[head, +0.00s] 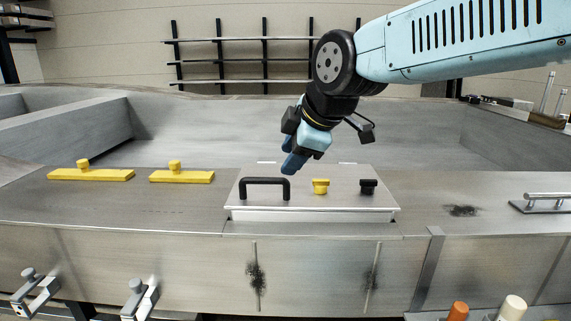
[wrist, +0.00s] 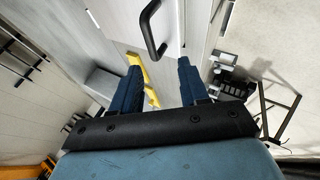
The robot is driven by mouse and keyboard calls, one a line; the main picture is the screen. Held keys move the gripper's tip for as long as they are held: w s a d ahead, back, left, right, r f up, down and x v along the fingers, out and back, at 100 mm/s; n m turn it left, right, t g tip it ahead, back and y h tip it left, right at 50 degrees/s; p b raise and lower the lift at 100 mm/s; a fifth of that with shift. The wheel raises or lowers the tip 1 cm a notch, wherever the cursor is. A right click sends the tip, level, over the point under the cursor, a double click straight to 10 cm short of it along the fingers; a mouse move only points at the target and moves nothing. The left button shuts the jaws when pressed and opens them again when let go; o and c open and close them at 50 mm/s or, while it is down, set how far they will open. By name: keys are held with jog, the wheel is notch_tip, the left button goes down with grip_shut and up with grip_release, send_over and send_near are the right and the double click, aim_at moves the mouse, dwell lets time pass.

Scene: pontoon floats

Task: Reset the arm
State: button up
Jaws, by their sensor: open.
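My arm, light blue with black joints, reaches in from the upper right in the head view. My gripper (head: 292,165) hangs above the back part of a pale hatch lid (head: 300,209). In the wrist view my gripper (wrist: 158,80) has its two blue fingers apart, with nothing between them. The lid carries a black handle (head: 265,182), a yellow knob (head: 320,187) and a small black knob (head: 368,187). The black handle also shows beyond the fingertips in the wrist view (wrist: 148,30). The gripper looks clear of the handle.
Two yellow bars with knobs (head: 92,173) (head: 182,176) lie on the metal deck left of the lid. A metal handle (head: 544,203) sits at the right. Clamps (head: 140,298) stand at the front left. Orange and cream posts (head: 458,311) stand at the front right. Shelves are behind.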

jog(key=shift+s+d+r, duration=0.1)
jog(key=shift+r, duration=0.1)
jog(key=s+d+f+m+h, duration=0.1)
jog(key=s+d+f+m, duration=0.1)
jog(key=d+m, duration=0.4)
jog(key=s+d+f+m+h, duration=0.1)
jog(key=s+d+f+m, duration=0.1)
jog(key=s+d+m, duration=0.2)
jog(key=s+d+f+m+g+h, duration=0.1)
jog(key=s+d+f+m+h, duration=0.1)
jog(key=d+m, duration=0.5)
jog(key=shift+s+d+f+m, duration=0.35)
jog(key=shift+s+f+m, duration=0.2)
jog(key=shift+s, duration=0.4)
jog(key=shift+a, duration=0.1)
